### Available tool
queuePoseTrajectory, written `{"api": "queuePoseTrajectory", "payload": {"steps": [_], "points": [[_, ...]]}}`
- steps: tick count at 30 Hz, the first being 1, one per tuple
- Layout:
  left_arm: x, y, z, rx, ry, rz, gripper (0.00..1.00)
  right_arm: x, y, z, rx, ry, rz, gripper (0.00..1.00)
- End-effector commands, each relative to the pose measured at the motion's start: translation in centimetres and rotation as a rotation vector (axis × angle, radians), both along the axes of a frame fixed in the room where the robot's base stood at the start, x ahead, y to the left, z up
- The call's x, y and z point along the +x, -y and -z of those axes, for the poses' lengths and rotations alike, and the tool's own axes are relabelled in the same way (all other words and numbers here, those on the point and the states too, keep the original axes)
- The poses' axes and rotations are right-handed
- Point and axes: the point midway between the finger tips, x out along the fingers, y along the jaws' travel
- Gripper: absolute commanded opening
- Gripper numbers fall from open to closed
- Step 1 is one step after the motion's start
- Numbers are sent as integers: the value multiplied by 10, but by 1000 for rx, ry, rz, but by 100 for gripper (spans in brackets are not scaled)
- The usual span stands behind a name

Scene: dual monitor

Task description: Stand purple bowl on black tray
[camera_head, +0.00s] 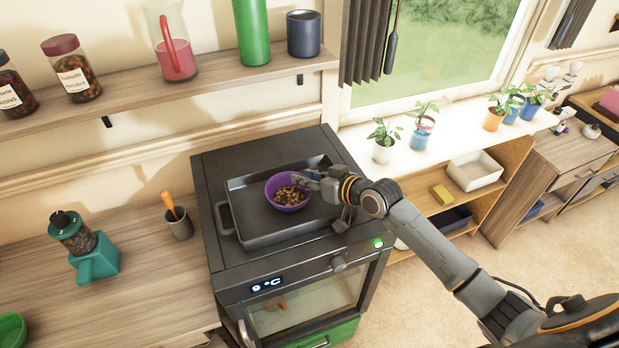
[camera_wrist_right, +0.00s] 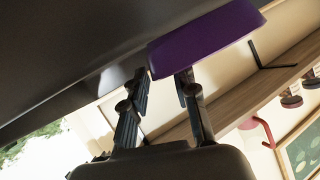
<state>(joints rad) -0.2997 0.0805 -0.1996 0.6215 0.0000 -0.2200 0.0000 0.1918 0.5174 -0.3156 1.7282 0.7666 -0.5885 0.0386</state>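The purple bowl (camera_head: 287,191), filled with brown nut-like pieces, sits upright inside the black tray (camera_head: 262,238) on top of the oven; its underside is hidden, so contact with the tray floor is hard to judge. My right gripper (camera_head: 305,182) is at the bowl's right rim. In the right wrist view the purple bowl (camera_wrist_right: 205,40) is just beyond the fingertips of my right gripper (camera_wrist_right: 162,77). The fingers are apart with a visible gap, and the bowl's edge is close to them; touch cannot be told. My left gripper is not in view.
The dark oven (camera_head: 222,170) stands between a wooden counter (camera_head: 150,285) and a white-topped shelf unit with potted plants. A teal grinder (camera_head: 95,260) and a cup with an orange-handled tool (camera_head: 179,224) stand left. A wall shelf (camera_head: 200,88) hangs behind.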

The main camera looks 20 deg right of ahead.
Motion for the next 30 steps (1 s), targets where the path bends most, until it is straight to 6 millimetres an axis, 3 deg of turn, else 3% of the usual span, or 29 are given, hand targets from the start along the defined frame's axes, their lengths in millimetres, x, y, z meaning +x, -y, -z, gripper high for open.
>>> {"api": "queuePoseTrajectory", "payload": {"steps": [5,18,24,30], "points": [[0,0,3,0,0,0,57,-11,7,-4,-3,-1,0,28],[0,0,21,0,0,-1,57,-82,43,-37,-3,-2,-1,28],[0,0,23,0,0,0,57,-96,50,-47,0,-1,-1,28],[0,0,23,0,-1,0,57,-97,51,-49,0,0,-1,28]]}}
